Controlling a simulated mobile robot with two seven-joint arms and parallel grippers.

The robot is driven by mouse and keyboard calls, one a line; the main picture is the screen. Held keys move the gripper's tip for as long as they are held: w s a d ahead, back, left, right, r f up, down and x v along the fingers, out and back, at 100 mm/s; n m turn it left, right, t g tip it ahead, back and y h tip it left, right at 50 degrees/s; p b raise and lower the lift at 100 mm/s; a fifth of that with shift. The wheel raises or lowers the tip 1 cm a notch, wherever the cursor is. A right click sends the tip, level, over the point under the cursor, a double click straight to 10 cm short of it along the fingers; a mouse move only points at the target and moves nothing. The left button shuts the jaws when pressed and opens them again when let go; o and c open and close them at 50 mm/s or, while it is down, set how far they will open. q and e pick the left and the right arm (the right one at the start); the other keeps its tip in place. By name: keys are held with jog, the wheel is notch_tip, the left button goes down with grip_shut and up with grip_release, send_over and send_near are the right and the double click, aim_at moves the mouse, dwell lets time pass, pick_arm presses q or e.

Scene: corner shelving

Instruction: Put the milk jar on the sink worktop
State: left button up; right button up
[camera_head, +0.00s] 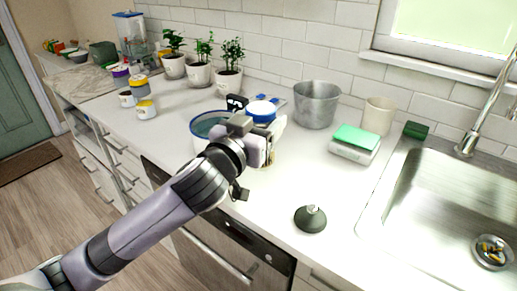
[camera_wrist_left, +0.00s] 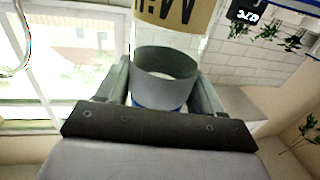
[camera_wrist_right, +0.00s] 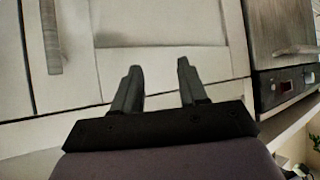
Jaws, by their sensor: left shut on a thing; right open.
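The milk jar has a white lid with a blue rim (camera_head: 262,108) in the head view. In the left wrist view its tan label with dark letters (camera_wrist_left: 175,12) shows at the top, upside down. My left gripper (camera_wrist_left: 162,85) is shut on the jar's upper part, with a finger on each side. In the head view my left gripper (camera_head: 268,142) hides most of the jar's body, and I cannot tell whether its base touches the counter. The sink worktop (camera_head: 325,258) is white. My right gripper (camera_wrist_right: 157,88) is open and empty, facing cabinet fronts.
A blue-rimmed bowl (camera_head: 203,130) stands just left of the jar. A metal pot (camera_head: 316,104), a beige cup (camera_head: 379,115), a green sponge on a white box (camera_head: 355,150) and a dark stopper (camera_head: 311,219) stand right of it. The sink (camera_head: 440,205) is far right.

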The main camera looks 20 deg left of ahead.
pick_arm(q)
jog(key=shift+f+b, duration=0.4)
jog(key=shift+f, duration=2.65)
jog(key=shift+f, duration=0.25)
jog(key=o, duration=1.3)
jog(key=shift+o, duration=0.2)
jog(key=shift+r, duration=0.15)
jog(key=shift+r, duration=0.2)
jog(key=s+a+b, duration=0.1)
jog(key=s+a, duration=0.1)
jog(key=s, duration=1)
jog(key=shift+b, duration=0.35)
